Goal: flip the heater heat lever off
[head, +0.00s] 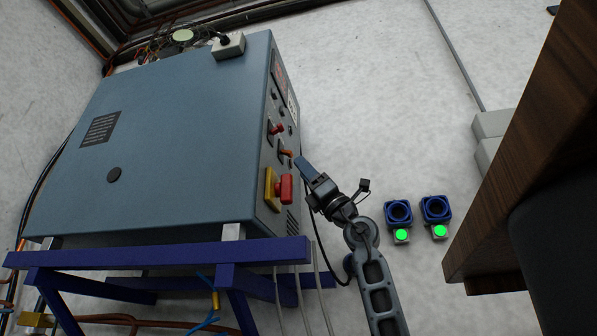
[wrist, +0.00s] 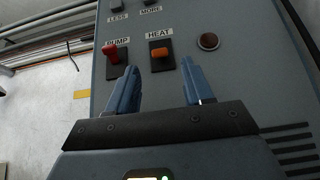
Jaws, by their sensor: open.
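The heater (head: 165,135) is a blue-grey cabinet with its control panel on the right side. In the wrist view, the orange heat lever (wrist: 160,53) sits on a black plate under the label HEAT. The lever also shows on the panel in the head view (head: 286,152). My gripper (wrist: 158,66) is open and empty, its two blue fingers apart. In the wrist view the lever appears between and just beyond the fingertips; I see no contact. In the head view my gripper (head: 299,160) is close to the panel at the lever. Whether the lever is on or off, I cannot tell.
The red pump lever (wrist: 110,51) is just left of the left finger. A round dark button (wrist: 208,41) is right of the heat label. A red knob on a yellow box (head: 285,188) juts out below. A wooden edge (head: 530,140) stands at right.

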